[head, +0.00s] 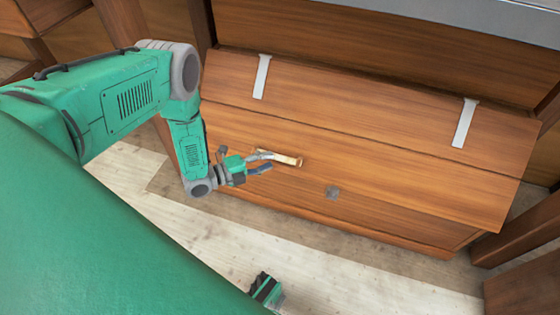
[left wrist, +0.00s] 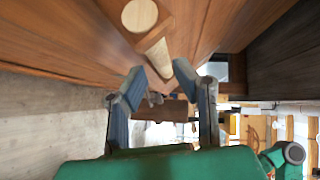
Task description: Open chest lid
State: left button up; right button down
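The wooden chest (head: 300,215) stands in front of me with its broad lid (head: 370,140) down. Two pale metal straps (head: 261,77) (head: 464,123) lie across the lid's far part. A small grey plate (head: 332,193) sits near its front edge. A light wooden handle-like piece (head: 290,160) is at the lid's front left; it shows as a round pale bar in the left wrist view (left wrist: 140,15). My left gripper (head: 270,161) is open at this piece, its fingers (left wrist: 162,85) spread with the bar's lower end between or just beyond them. Contact is unclear.
Pale plank floor (head: 200,240) is clear in front of the chest. Wooden posts and panels (head: 530,230) close in the chest's right side, and a wooden wall (head: 380,50) rises behind it.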

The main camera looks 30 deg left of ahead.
aim_at(279, 158)
pick_arm(q)
jog(key=shift+b+x, duration=0.55)
jog(key=shift+x, duration=1.65)
grip_shut()
jog(key=shift+s+r, duration=0.1)
